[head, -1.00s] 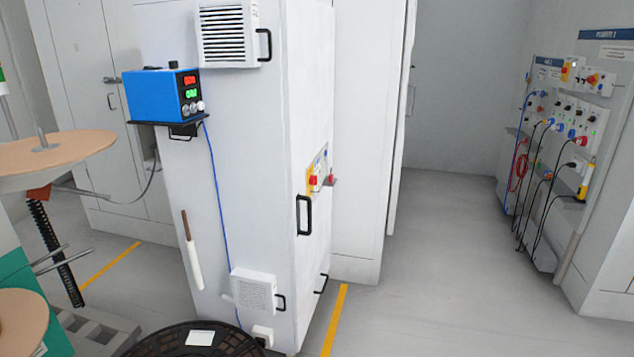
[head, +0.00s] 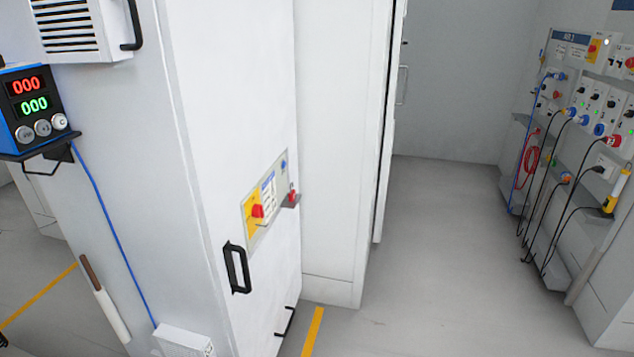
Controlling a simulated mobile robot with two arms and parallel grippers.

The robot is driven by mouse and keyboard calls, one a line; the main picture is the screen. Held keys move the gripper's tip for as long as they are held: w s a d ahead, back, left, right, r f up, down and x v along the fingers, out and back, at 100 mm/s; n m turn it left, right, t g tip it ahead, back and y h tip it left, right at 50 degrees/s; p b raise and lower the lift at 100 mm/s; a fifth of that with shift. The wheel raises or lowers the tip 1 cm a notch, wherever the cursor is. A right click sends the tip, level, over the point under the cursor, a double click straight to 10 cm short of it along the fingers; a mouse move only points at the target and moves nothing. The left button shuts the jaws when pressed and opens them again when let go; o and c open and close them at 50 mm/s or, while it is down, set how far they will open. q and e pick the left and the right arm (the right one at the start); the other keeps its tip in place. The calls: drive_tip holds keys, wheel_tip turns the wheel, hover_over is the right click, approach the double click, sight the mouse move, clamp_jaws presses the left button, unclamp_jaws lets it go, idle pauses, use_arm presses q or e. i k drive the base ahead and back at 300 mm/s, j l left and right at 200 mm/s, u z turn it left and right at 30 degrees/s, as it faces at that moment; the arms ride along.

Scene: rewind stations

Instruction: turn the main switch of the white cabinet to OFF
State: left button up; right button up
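The white cabinet (head: 225,90) stands close in front of me, left of the middle of the head view. On its right-hand face is a switch panel (head: 270,205) with a yellow plate. The main switch (head: 257,211) is a red knob on that yellow plate. It is too small to read which position it points to. A small red item (head: 291,195) sits on a dark bracket at the panel's right edge. Neither of my grippers shows in the view.
A black handle (head: 236,268) sticks out below the panel. Wall panels with hanging cables (head: 560,190) stand at the right. The grey floor (head: 430,270) between is clear.

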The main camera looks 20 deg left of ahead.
sight(258, 210)
drive_tip(key=i+u, duration=0.15)
drive_tip(key=i, duration=0.3)
drive_tip(key=i+l+u, duration=0.1)
drive_tip(key=i, duration=0.35)
drive_tip(key=i+l+u, duration=0.15)
drive_tip(key=i, duration=0.3)
